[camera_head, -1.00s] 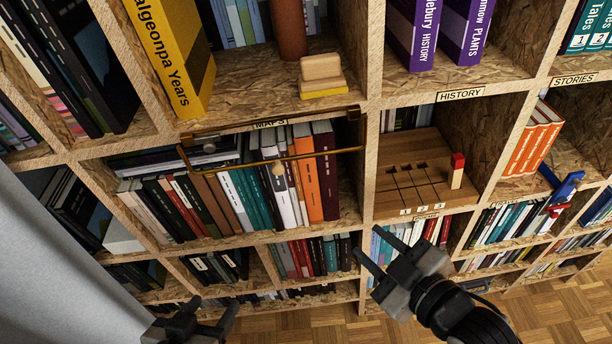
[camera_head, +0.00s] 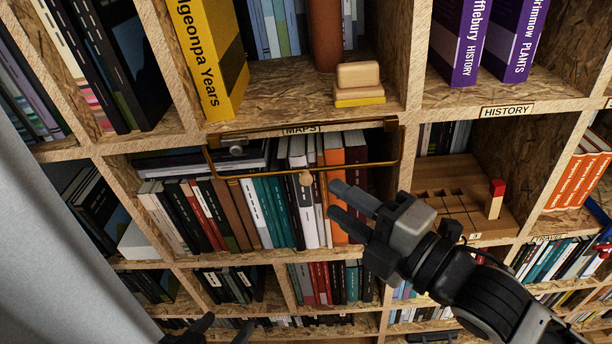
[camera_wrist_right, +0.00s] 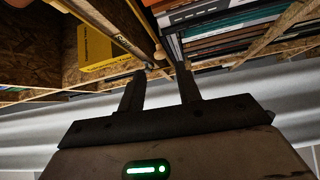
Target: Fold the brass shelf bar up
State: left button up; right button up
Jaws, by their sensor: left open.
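The brass shelf bar (camera_head: 258,173) is a thin U-shaped frame below the MAPS label. Its front rail hangs across the upper part of the book row, and a small pale wooden knob (camera_head: 306,178) sits on the rail. My right gripper (camera_head: 335,199) is open and empty, its tips just below and right of the knob in the head view. In the right wrist view the fingers (camera_wrist_right: 160,72) are apart, with the bar and knob beyond them; I cannot tell if they touch. My left gripper (camera_head: 226,322) is open at the bottom edge, partly cut off.
Books (camera_head: 270,210) fill the compartment behind the bar. A yellow and wood block (camera_head: 360,82) stands on the shelf above. A slotted wooden board (camera_head: 450,195) with a red-topped peg (camera_head: 495,198) is to the right. A grey surface (camera_head: 50,260) lies at lower left.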

aim_at(309, 182)
jog(key=x, duration=0.7)
jog(key=shift+w+a, duration=0.25)
grip_shut()
